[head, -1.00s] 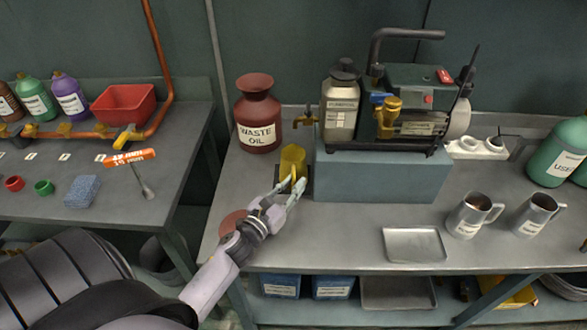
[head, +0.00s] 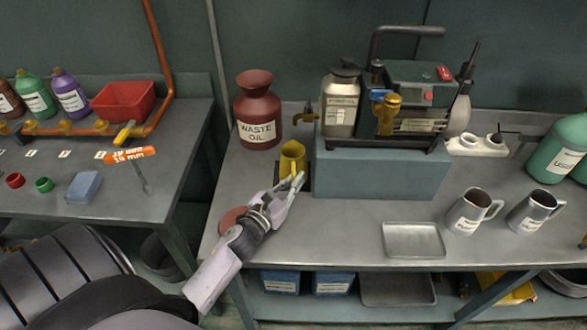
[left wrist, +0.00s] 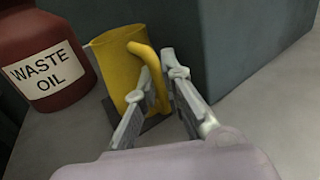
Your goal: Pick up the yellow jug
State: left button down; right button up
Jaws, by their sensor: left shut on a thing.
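The yellow jug (head: 291,158) stands on a dark square pad at the back left of the right-hand bench, below a brass tap. It also shows in the left wrist view (left wrist: 114,66), its open top up and its handle towards my gripper. My left gripper (head: 296,182) is in front of the jug and shut on its handle. In the left wrist view the two fingers of this gripper (left wrist: 164,72) lie on either side of the handle's lower part. I cannot tell any gap between jug and pad. My right gripper is not in view.
A red waste oil can (head: 258,112) stands close behind and left of the jug. A blue-grey block (head: 380,174) bearing a pump (head: 415,95) stands close on its right. A metal tray (head: 413,240) and two metal mugs (head: 468,212) are further right.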

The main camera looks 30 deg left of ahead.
pick_arm(q)
jog(key=shift+a+r, duration=0.1)
jog(key=shift+r, duration=0.1)
dwell(0.4)
jog(key=shift+s+r, duration=0.1)
jog(key=shift+r, duration=0.05)
notch_tip(320, 180, up, 7)
jog(key=shift+a+f+p, duration=0.1)
jog(key=shift+f+p, duration=0.05)
jog(key=shift+p, duration=0.35)
jog(key=s+a+b, duration=0.2)
jog(key=s+a, duration=0.3)
jog(key=a, duration=0.3)
jog(key=s+a+b, duration=0.3)
jog(key=s+a, duration=0.2)
jog(key=a, duration=0.3)
jog(key=shift+s+a+f, duration=0.15)
jog(key=shift+a+f, duration=0.05)
jog(key=shift+a, duration=0.1)
